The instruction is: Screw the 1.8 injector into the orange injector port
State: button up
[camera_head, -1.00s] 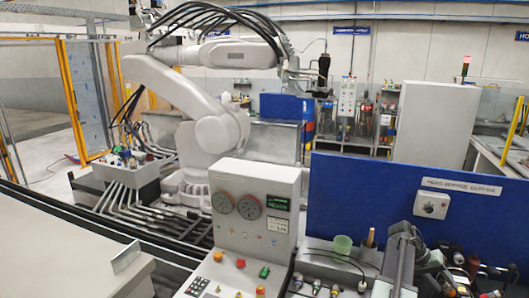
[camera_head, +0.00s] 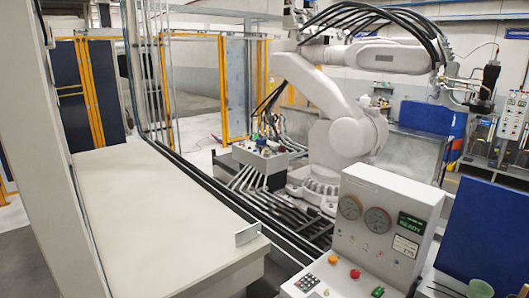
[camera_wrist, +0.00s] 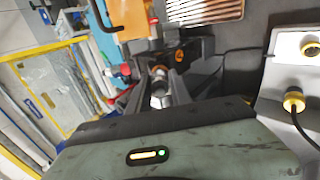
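In the wrist view, my gripper (camera_wrist: 157,80) points away over a cluttered surface, with a dark finger on each side. A small silver cylinder with a copper-coloured end, seemingly an injector (camera_wrist: 160,92), sits between the fingers and looks gripped. No 1.8 marking is readable on it. Just beyond the right finger, a small orange ring (camera_wrist: 180,55) shows on a dark grey block; I cannot tell whether it is the orange injector port. The gripper is outside the head view.
A control console (camera_head: 385,225) with gauges and buttons stands at lower right of the head view, beside a blue panel (camera_head: 487,235). A large white robot arm (camera_head: 345,125) stands behind. A pale bench (camera_head: 160,210) fills the left. A yellow cable connector (camera_wrist: 293,100) is at right in the wrist view.

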grip_shut()
jog(key=m, duration=1.2)
